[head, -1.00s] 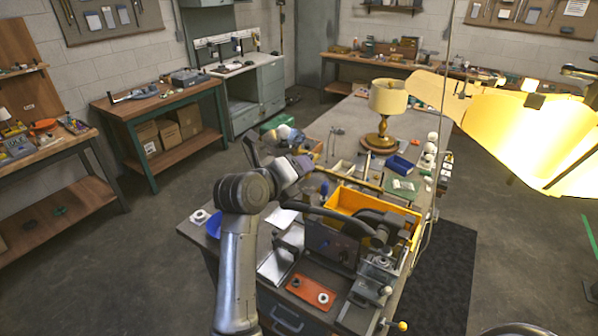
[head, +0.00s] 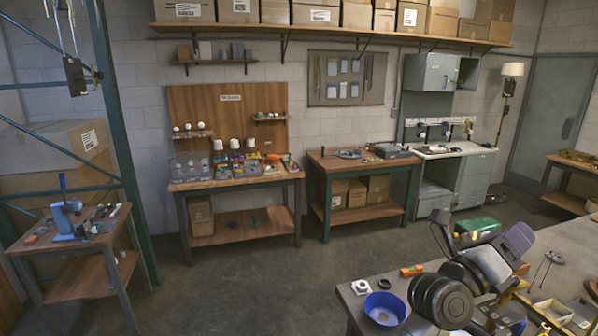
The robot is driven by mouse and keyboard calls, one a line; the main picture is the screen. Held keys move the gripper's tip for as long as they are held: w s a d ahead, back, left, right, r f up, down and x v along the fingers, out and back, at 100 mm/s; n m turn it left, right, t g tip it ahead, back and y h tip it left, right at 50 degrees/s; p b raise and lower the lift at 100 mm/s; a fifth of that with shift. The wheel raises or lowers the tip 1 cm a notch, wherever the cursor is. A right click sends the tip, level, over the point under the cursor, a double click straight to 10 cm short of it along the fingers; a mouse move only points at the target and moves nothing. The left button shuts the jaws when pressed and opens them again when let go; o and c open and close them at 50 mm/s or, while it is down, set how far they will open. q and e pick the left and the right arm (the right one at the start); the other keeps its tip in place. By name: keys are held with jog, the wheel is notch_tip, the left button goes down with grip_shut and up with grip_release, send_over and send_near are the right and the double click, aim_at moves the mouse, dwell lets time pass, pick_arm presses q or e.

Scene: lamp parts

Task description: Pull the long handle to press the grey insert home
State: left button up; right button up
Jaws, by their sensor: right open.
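A small blue bench press (head: 66,220) stands on the small wooden-topped table at the far left. Its long handle (head: 62,184) points up and is close to upright. I cannot make out a grey insert in or near it. My right gripper (head: 479,230) is at the lower right, over the edge of the near workbench, with its jaws apart. It is far across the room from the blue press. I see nothing held in it. My left gripper is out of view.
The near workbench (head: 372,272) carries a blue bowl (head: 385,309) and small parts. A green toolbox (head: 478,226) is behind it. Two wooden benches line the wall; one wooden bench (head: 236,183) holds lamp parts. A green upright (head: 128,150) stands beside the small table. The middle floor is clear.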

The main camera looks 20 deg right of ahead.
jog(key=w+a+r+n+t+y, duration=0.1)
jog(key=a+r+n+t+y, duration=0.2)
jog(key=a+n+t+y, duration=0.5)
jog(key=w+a+r+n+t+y, duration=0.3)
jog(key=n+t+y, duration=0.45)
jog(key=n, duration=0.65)
jog(key=a+r+n+t+y, duration=0.4)
jog(key=a+n+t+y, duration=0.15)
jog(key=n+t, duration=0.5)
jog(key=w+a+f+n+g+y, duration=0.2)
jog(key=a+f+n+g+y, duration=0.25)
jog(key=n+y, duration=0.2)
jog(key=s+a+f+n+g+h, duration=0.1)
jog(key=s+f+n+g+h, duration=0.15)
jog(key=f+g, duration=0.75)
jog(key=s+a+f+n+g+h, duration=0.15)
jog(key=s+f, duration=0.25)
jog(key=f, duration=1.5)
jog(key=s+a+f+n+g, duration=0.15)
jog(key=s+f+g, duration=0.75)
jog(key=s+f, duration=1.6)
notch_tip(320, 180, up, 21)
jog(key=p, duration=2.1)
jog(key=shift+r+h, duration=0.2)
jog(key=shift+h, duration=0.25)
